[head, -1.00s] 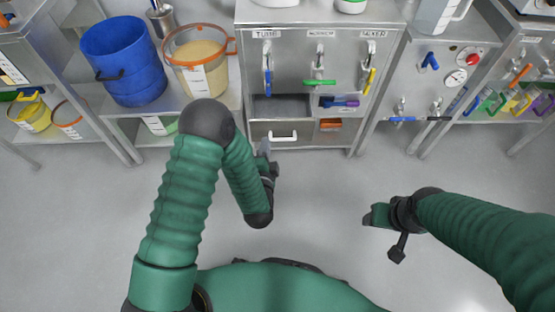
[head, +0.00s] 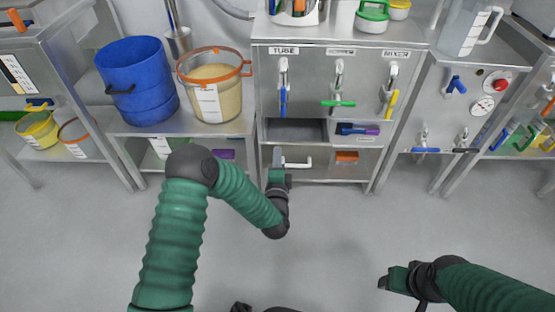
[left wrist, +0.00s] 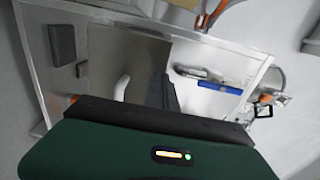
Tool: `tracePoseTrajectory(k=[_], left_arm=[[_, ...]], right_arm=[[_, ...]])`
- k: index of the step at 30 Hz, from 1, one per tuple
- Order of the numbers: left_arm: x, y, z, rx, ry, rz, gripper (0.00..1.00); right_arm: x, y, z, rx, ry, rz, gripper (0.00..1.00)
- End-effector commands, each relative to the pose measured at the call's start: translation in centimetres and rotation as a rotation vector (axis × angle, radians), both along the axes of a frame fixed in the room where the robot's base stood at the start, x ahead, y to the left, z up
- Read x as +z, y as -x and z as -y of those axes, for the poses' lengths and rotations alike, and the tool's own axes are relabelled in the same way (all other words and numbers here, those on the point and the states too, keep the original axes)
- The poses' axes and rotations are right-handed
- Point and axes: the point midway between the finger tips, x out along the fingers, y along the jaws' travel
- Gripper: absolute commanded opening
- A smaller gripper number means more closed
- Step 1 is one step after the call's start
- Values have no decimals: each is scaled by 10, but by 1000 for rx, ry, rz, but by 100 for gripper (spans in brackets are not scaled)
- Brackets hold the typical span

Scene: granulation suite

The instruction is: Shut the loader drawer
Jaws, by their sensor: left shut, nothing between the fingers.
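A steel cabinet (head: 340,62) stands ahead. Low on its left is a panel with a white bar handle (head: 298,164), which I take for the loader drawer; how far out it stands I cannot tell. A dark recess (head: 297,131) lies above it. My left gripper (head: 278,158) is shut and empty, its tip at the left end of the handle; contact is unclear. The left wrist view shows the white handle (left wrist: 122,88) beside the dark fingers (left wrist: 160,92). My right gripper (head: 388,282) is low at the right, away from the cabinet, its fingers unclear.
The cabinet has blue, green and yellow levers above; a blue and purple item (head: 357,129) and an orange block (head: 347,157) are at the lower right. A blue bucket (head: 138,80) and an orange-rimmed tub (head: 213,88) stand on the left bench. The floor in front is clear.

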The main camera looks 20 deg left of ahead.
Motion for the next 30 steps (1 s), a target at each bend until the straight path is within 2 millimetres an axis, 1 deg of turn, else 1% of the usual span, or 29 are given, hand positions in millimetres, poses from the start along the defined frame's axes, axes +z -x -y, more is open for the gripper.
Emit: tracePoseTrajectory(k=[1,3,12,14,17,20,22,24,27,30], left_arm=[[-3,-4,-2,1,0,1,0],[-1,-8,-3,1,0,1,0],[1,-10,-3,0,0,-1,0],[1,-10,-3,0,-1,-1,0],[1,-16,-4,-1,-2,-7,0],[1,-29,-7,0,-5,-13,0],[3,-41,-10,-1,-5,-10,0],[4,-58,-14,-3,-6,-1,0],[-1,-79,-22,1,-1,4,0],[-1,-92,-26,0,1,1,0]], right_arm=[[-6,0,0,0,0,0,61],[-7,0,0,0,0,0,61],[-6,0,0,0,0,0,61],[-5,0,0,0,0,0,61],[3,0,0,0,0,0,61],[19,0,0,0,0,0,61],[29,0,0,0,0,0,61],[34,0,0,0,0,1,61],[24,0,0,0,0,1,61],[20,0,0,0,0,0,61]])
